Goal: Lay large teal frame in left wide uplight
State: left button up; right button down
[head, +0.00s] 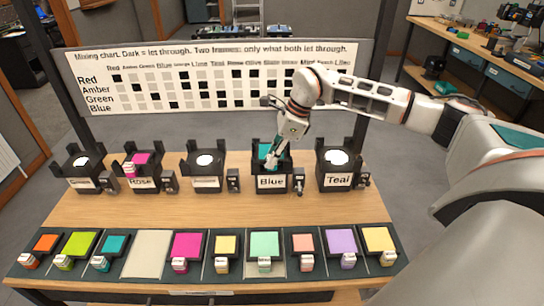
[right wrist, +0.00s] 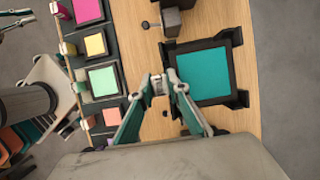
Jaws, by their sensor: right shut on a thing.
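The large teal frame (head: 268,154) is at the wide uplight labelled Blue (head: 271,183), fourth from the left. In the right wrist view the teal sheet (right wrist: 203,73) lies within the black square rim of that uplight (right wrist: 236,37), looking level; whether it is fully seated I cannot tell. My right gripper (head: 272,163) is shut on the frame's pale tab (right wrist: 158,86) at the near side of the uplight. The fingers hide part of the tab. Something pale and dark at the upper left of the right wrist view appears to be my left gripper (right wrist: 14,19); its jaws are unclear.
The wide Teal uplight (head: 338,181) stands close on the right, lit and open. A Rose uplight (head: 142,183) holds a magenta frame. A front rack (head: 220,284) holds several coloured frames and one bare slot (head: 148,254). The mixing chart (head: 210,80) stands behind.

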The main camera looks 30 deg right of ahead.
pick_arm(q)
jog(key=shift+f+b, duration=0.4)
jog(key=shift+f, duration=0.05)
pick_arm(e)
jog(key=shift+f, duration=1)
jog(key=c, duration=1.8)
grip_release()
jog(key=shift+c, duration=0.2)
jog(key=shift+r, duration=0.1)
pick_arm(q)
jog(key=shift+s, duration=0.15)
